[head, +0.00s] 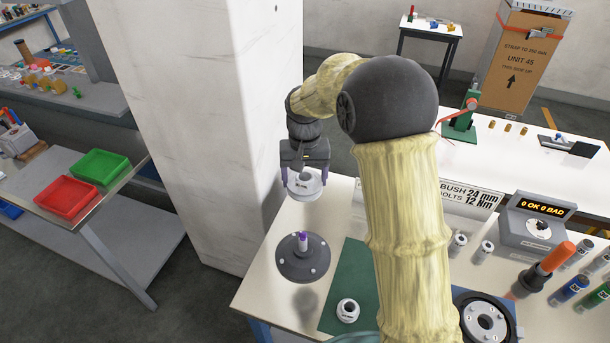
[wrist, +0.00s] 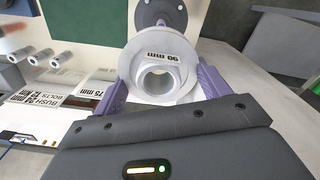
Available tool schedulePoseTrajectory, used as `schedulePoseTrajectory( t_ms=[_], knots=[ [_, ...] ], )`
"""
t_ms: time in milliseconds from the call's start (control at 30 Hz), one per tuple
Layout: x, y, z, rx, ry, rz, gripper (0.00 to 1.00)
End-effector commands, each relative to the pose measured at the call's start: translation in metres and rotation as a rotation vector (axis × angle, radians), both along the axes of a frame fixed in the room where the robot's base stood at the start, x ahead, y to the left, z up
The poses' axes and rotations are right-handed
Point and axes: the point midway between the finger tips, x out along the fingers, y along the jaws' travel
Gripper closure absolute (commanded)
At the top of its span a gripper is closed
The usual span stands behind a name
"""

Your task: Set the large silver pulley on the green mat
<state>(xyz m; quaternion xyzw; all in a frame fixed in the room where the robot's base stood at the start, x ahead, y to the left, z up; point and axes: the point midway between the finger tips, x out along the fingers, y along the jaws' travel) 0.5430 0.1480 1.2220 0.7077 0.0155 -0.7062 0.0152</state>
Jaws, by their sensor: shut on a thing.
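My gripper (head: 304,181) is shut on a large silver-white pulley (head: 305,190) and holds it in the air behind a dark round base with a purple-topped post (head: 302,240). In the wrist view, the purple fingers of my gripper (wrist: 160,88) grip the pulley (wrist: 178,55) on both sides; its hub hole faces the camera and its label seems to read 90 mm. The green mat (head: 345,268) lies on the table right of the base, partly hidden by my arm; it also shows in the wrist view (wrist: 85,40). A smaller white ring-shaped part (head: 348,310) stands on the mat's front part.
A white pillar (head: 215,120) rises close to the left of my gripper. Right of my arm are a dark round fixture (head: 485,322), silver cylinders (head: 458,244), an orange-handled tool (head: 548,265) and a counter display (head: 540,215). The mat's back part looks clear.

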Motion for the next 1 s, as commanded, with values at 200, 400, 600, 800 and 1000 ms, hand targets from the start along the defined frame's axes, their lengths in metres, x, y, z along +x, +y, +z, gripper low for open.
schedulePoseTrajectory(
  t_ms=[200, 400, 600, 800, 1000],
  knots=[
    [0.005, -0.042, -0.077, -0.004, 0.013, -0.019, 0.59],
    [-0.011, -0.095, -0.166, -0.003, 0.014, -0.034, 0.59],
    [-0.041, -0.136, -0.233, -0.001, 0.010, -0.044, 0.59],
    [-0.052, -0.149, -0.252, 0.000, 0.001, -0.044, 0.59],
    [-0.051, -0.148, -0.252, -0.001, 0.000, -0.043, 0.59]
  ],
)
